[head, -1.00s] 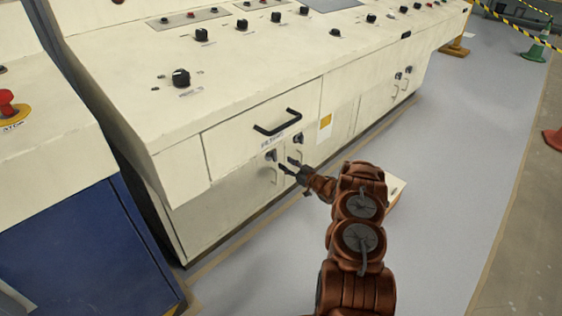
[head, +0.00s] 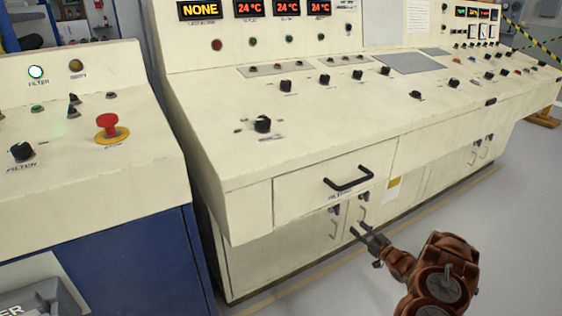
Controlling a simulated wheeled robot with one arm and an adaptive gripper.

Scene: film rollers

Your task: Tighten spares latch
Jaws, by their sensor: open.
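The cream console has low cabinet doors under a drawer with a black handle (head: 348,180). Two small dark latches sit below the drawer, a left latch (head: 335,210) and a right latch (head: 363,196), each above a slim door handle. Another pair of latches (head: 481,141) is farther right along the console. I cannot read which one is labelled spares. My gripper (head: 358,229) is open and empty, in front of the doors, just below the near pair of latches in the picture. Its fingers point towards the doors; contact with a door or handle cannot be told.
A side console with a red stop button (head: 107,126) and blue base (head: 140,262) stands at the left. Knobs and lit displays (head: 285,9) cover the main console. Grey floor (head: 515,215) is free at the right. A yellow-black tape (head: 530,38) hangs behind.

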